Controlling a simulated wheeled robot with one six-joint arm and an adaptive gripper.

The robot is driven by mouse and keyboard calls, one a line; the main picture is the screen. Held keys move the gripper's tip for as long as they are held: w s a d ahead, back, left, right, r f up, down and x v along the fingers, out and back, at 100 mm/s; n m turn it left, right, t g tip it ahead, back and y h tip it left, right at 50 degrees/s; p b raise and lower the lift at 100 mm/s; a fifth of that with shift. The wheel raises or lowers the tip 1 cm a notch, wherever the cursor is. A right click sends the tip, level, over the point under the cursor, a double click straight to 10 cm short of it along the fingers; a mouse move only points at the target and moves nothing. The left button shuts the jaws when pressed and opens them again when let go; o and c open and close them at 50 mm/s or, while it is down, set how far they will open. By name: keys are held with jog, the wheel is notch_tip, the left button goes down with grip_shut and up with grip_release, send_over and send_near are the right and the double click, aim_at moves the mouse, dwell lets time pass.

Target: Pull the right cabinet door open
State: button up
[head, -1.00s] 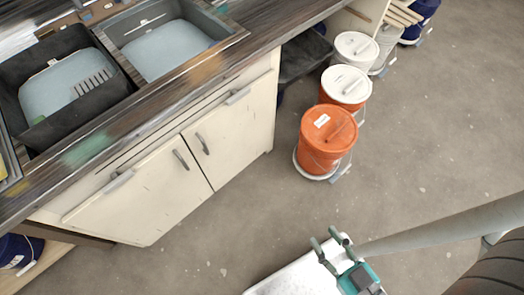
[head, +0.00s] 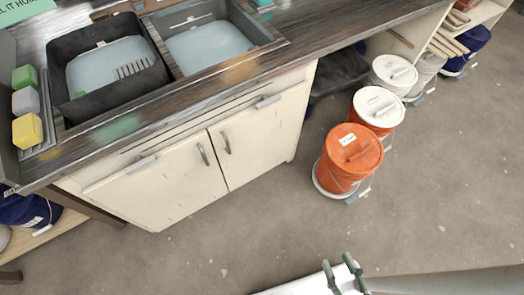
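The right cabinet door (head: 262,138) is a cream panel under the sink counter, left of centre in the head view. It is closed. Its grey bar handle (head: 225,142) is upright near the door's left edge. The closed left door (head: 155,190) is beside it, with its own handle (head: 203,154) near the seam. My gripper (head: 338,264) is at the bottom edge of the view, on the near side of the floor and well away from the doors. Its two green fingers are apart, with nothing seen between them. The lower part of my gripper is cut off.
An orange bucket with an orange lid (head: 348,158) stands on the floor right of the cabinet. Behind it are an orange bucket with a white lid (head: 378,108) and more buckets. The counter (head: 115,130) overhangs the doors. The floor (head: 240,220) before the doors is clear.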

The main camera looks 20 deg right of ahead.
jog(key=w+a+f+t+y, duration=0.1)
jog(key=w+a+f+t, duration=0.1)
jog(key=w+f, duration=0.6)
jog(key=n+y, duration=0.5)
jog(key=y, duration=0.2)
send_near(229, 152)
notch_tip(229, 152, up, 5)
jog(key=d, duration=0.1)
jog(key=shift+g, duration=0.3)
jog(key=x, duration=1.1)
jog(key=shift+s+a+f, duration=0.1)
jog(key=shift+f, duration=0.1)
grip_shut()
